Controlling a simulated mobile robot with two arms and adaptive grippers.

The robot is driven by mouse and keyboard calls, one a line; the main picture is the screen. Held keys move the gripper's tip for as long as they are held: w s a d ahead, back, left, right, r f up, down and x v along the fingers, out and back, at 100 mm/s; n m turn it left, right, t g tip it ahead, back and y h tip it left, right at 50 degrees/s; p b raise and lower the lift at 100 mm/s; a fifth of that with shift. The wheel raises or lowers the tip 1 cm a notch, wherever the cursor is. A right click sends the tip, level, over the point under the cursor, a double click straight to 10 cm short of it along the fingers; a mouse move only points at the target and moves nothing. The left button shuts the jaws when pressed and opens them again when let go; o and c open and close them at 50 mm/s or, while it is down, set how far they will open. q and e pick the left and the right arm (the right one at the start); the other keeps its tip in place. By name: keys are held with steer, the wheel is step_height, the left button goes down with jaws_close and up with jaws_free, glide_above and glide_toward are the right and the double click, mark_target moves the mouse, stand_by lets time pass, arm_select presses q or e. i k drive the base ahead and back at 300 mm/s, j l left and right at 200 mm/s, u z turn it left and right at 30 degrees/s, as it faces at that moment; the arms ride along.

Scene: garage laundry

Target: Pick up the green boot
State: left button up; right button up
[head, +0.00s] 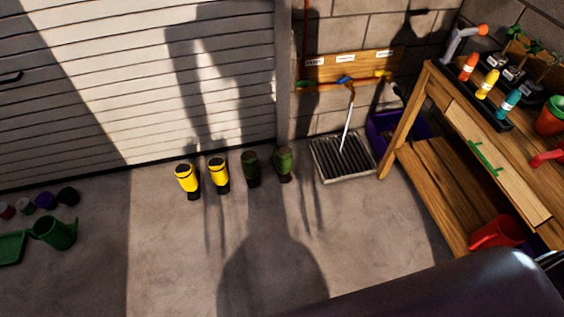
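Two dark green boots stand on the concrete floor in front of the slatted garage door. One green boot (284,162) is on the right, partly in sunlight. The other green boot (251,168) stands just left of it, in shadow. Both look upright with a small gap between them. Neither of my grippers shows in the head view, and nothing touches the boots.
Two yellow boots (219,174) stand left of the green ones. A floor grate (343,158) and a purple bin (412,128) are to the right, beside a wooden workbench (440,185). A green watering can (55,232) is far left. Floor before the boots is clear.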

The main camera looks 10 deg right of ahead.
mark_target(281, 160)
steer(key=i+l+z, duration=0.15)
steer(key=l, duration=0.4)
steer(key=i+l+z, duration=0.2)
steer(key=i+l, duration=0.2)
steer(key=i+l+z, duration=0.15)
steer(key=i+l, duration=0.15)
steer(key=l, duration=0.25)
